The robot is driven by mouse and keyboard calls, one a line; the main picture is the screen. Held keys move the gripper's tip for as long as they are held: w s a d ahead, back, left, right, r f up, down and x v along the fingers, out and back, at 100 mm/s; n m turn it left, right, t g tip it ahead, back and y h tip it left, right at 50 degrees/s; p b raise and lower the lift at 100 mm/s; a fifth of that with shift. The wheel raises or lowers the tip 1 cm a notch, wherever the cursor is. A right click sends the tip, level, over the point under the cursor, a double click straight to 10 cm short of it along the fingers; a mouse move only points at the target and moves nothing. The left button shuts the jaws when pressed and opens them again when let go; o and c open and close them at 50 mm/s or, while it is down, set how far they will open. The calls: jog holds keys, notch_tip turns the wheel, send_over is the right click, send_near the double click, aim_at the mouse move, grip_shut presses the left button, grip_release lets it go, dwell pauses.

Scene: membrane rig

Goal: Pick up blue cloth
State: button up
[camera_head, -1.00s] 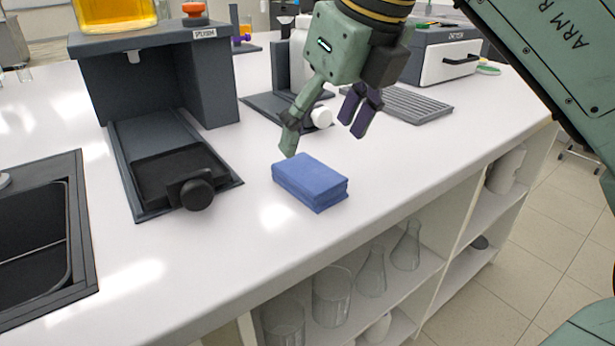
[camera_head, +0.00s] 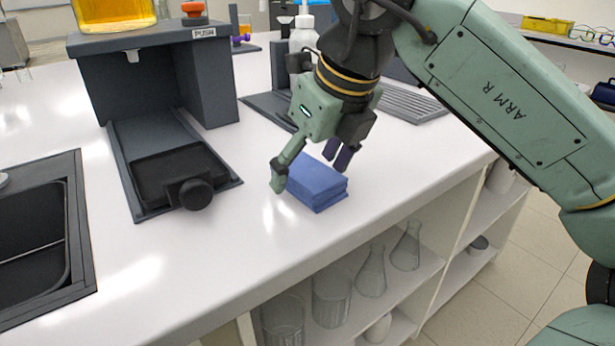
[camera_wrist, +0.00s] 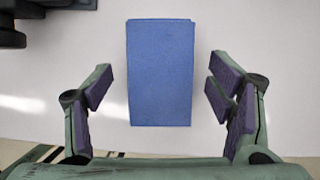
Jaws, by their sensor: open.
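The blue cloth (camera_head: 317,188) is a folded, layered block lying flat on the white counter, to the right of the dark tray with the black knob. My gripper (camera_head: 312,172) is open above and around it, one finger near its left side and the others toward its far right. In the wrist view the cloth (camera_wrist: 160,72) lies between the open fingers of my gripper (camera_wrist: 158,95), with a gap on each side and nothing held. In the head view my gripper hides part of the cloth's far edge.
A dark press rig (camera_head: 150,75) with a tray and knob (camera_head: 195,193) stands left of the cloth. A black sink (camera_head: 40,230) is at the far left. A white bottle (camera_head: 303,35) stands behind my gripper. Glassware (camera_head: 370,270) sits on the shelf below the counter's front edge.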

jog(key=shift+f, duration=0.25)
dwell(0.4)
jog(key=c, duration=1.2)
